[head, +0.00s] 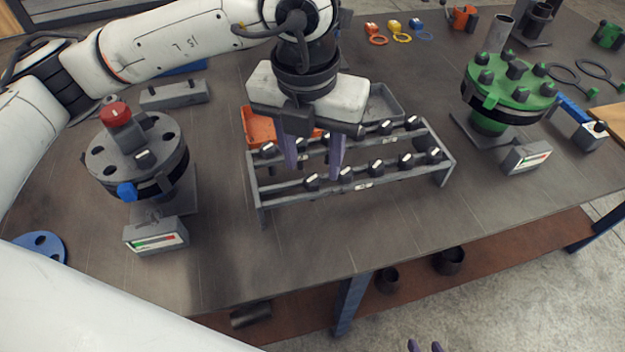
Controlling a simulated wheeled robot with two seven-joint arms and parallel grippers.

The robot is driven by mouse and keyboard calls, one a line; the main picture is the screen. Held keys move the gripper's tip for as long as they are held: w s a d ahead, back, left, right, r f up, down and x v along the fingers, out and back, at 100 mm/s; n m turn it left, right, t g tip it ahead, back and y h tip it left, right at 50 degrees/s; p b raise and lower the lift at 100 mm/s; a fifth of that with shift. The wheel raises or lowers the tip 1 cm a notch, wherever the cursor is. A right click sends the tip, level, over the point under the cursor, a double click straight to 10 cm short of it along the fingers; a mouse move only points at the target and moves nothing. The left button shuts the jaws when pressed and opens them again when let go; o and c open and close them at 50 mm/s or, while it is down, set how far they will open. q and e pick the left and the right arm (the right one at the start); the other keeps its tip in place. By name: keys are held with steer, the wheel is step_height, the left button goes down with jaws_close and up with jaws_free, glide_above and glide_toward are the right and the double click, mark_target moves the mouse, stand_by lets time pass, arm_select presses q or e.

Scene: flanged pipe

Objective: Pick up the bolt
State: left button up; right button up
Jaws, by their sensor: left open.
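Several dark bolts with pale marks on their heads stand in two rows in a grey rack (350,185) at the middle of the table. The gripper partly hides the back row; whether the fingers touch the rack or a bolt is unclear. Only the purple fingertips of my right gripper (425,346) show at the bottom edge, apart and empty.
A grey flange with a red cap (116,115) stands left of the rack; a green bolted flange (511,82) stands right. An orange bin (258,126) and a grey bin (383,103) sit behind the rack. The table front (290,265) is clear.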

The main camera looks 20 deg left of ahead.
mark_target(312, 178)
arm_select(q)
steer(key=shift+w+a+f+p, duration=0.1)
steer(key=shift+w+f+p, duration=0.1)
steer(key=shift+f, duration=0.95)
steer(key=shift+w+a+f+p, duration=0.1)
steer(key=shift+w+f+p, duration=0.1)
steer(key=shift+f, duration=0.95)
jaws_close()
